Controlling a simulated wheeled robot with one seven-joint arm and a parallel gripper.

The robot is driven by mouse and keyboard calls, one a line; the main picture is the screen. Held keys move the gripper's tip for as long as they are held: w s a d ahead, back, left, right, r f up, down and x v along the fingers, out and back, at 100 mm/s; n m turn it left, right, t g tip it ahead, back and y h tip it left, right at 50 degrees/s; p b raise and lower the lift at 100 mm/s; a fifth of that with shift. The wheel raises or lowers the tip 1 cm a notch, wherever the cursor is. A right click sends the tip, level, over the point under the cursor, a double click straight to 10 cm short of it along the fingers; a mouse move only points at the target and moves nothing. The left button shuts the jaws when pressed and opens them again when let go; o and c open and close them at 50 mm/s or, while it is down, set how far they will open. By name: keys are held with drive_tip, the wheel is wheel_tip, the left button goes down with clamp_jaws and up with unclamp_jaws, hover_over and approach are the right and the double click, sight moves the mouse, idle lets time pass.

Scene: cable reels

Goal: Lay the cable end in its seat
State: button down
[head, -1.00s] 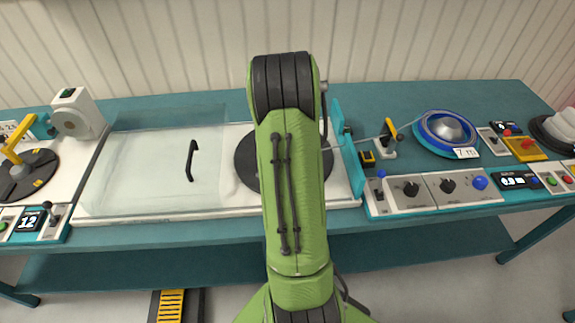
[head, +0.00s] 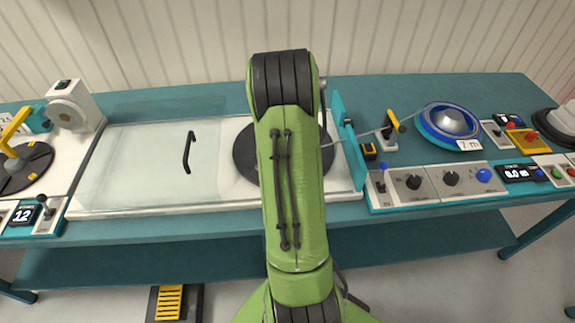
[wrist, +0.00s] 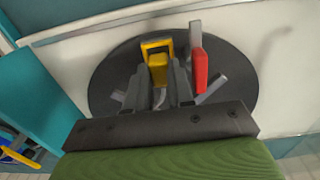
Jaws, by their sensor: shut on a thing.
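The grey cable (head: 360,136) runs from the blue reel (head: 450,127) past a yellow-handled guide (head: 393,122) to the dark round turntable (head: 246,152), and my arm hides its end in the head view. In the wrist view my gripper (wrist: 158,80) is over the turntable (wrist: 108,80), its two fingers close together. The fingers appear shut on the cable end, mostly hidden between them. A yellow block and bracket (wrist: 156,48) stands at the fingertips. A red-handled grey lever (wrist: 200,68) is just right of it. I cannot tell which part is the seat, or whether the cable end touches it.
A clear cover with a black handle (head: 188,152) lies left of the turntable. A teal upright panel (head: 347,150) stands right of it. A control panel with knobs (head: 432,183) is at the front right. Another machine with a yellow handle (head: 15,150) is at the far left.

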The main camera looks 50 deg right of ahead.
drive_tip(key=shift+f, duration=0.15)
drive_tip(key=shift+f, duration=0.15)
idle(0.4)
drive_tip(key=shift+f+b, duration=0.2)
drive_tip(key=shift+b, duration=0.2)
drive_tip(key=shift+f, duration=0.15)
drive_tip(key=shift+f, duration=0.1)
idle(0.4)
drive_tip(key=c, duration=0.9)
unclamp_jaws()
